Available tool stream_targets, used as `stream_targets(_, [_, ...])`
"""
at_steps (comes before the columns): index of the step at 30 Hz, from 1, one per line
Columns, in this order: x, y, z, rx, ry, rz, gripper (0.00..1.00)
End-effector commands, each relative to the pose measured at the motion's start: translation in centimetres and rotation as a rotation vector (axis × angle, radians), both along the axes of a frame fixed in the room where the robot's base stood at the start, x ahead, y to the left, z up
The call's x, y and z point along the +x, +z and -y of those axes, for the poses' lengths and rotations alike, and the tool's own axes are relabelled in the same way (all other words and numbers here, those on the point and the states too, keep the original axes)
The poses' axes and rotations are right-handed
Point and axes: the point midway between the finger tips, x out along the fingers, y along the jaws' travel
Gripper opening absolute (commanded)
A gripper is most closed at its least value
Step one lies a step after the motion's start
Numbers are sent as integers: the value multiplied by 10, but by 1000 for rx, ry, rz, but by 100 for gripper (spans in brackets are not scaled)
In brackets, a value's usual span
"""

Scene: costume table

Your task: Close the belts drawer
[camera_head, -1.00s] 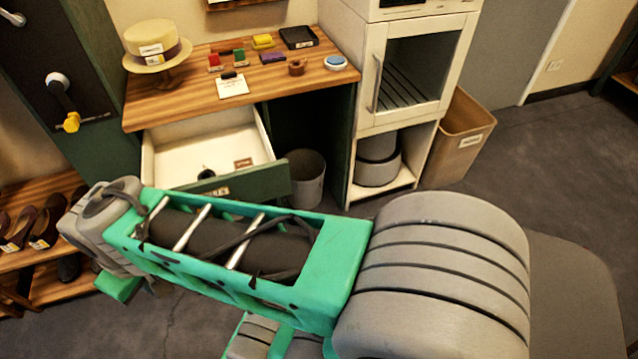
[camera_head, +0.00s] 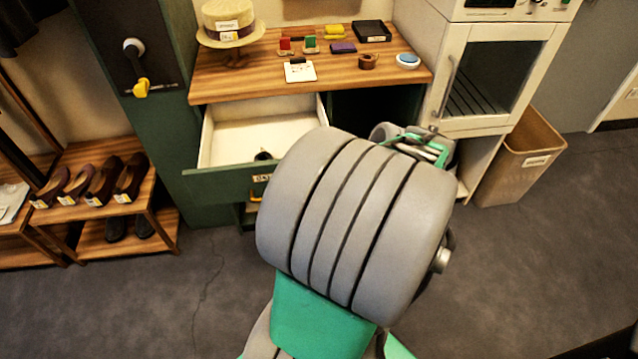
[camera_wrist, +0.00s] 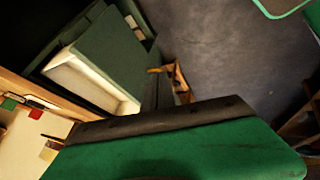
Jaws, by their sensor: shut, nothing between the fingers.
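The belts drawer (camera_head: 228,174) stands pulled out below the wooden table top. Its green front carries a label, partly hidden by my arm and too small to read fully. A small dark item lies inside near the front. In the wrist view the drawer (camera_wrist: 95,78) shows at left, with its pale inside and green front. My gripper (camera_wrist: 165,85) shows there as dark shut fingers, to the right of the drawer, with no clear contact visible. In the head view my arm covers the drawer's right part, and the fingertips cannot be made out.
The table top (camera_head: 215,84) holds a straw hat (camera_head: 230,22), a white card and several small coloured items. A white cabinet (camera_head: 490,80) and a tan bin (camera_head: 522,160) stand at right. A shoe rack (camera_head: 110,204) stands at left. Floor in front is clear.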

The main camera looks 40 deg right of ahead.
Motion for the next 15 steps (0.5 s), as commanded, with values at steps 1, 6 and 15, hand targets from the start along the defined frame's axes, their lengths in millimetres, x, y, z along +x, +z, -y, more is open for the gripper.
stream_targets(1, [-8,-3,12,-23,6,27,0])
stream_targets(6, [-13,-5,24,-69,42,69,0])
stream_targets(15, [19,-48,19,-65,47,66,0])
